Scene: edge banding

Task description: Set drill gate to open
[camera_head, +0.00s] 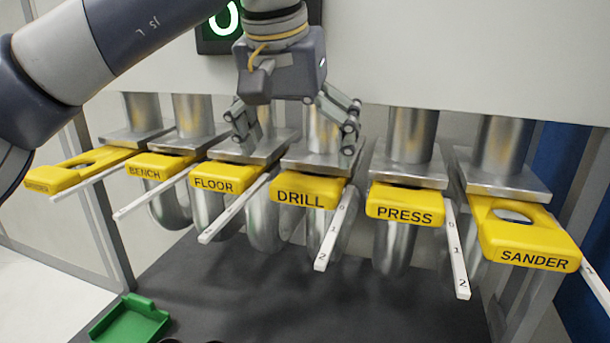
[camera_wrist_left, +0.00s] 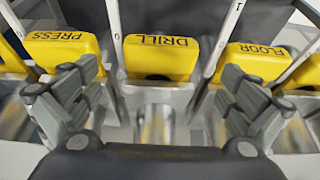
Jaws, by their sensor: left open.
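The yellow drill gate (camera_head: 302,191), labelled DRILL, sits in the middle of the row, close in against its metal duct plate. A white numbered scale (camera_head: 335,230) sticks out beside its right side. In the left wrist view the drill gate (camera_wrist_left: 161,58) is upside down and centred between the fingers. My left gripper (camera_head: 297,128) is open and empty, above and behind the drill gate's front, with its fingers to either side of the drill duct. It also shows in the left wrist view (camera_wrist_left: 160,98). My right gripper is not in view.
The floor gate (camera_head: 221,178) and press gate (camera_head: 404,205) flank the drill gate, close in, beside further scales. The bench gate (camera_head: 160,165) is further left. The sander gate (camera_head: 525,235) and the leftmost gate (camera_head: 62,176) stick out, showing holes. A green tray (camera_head: 130,320) lies below.

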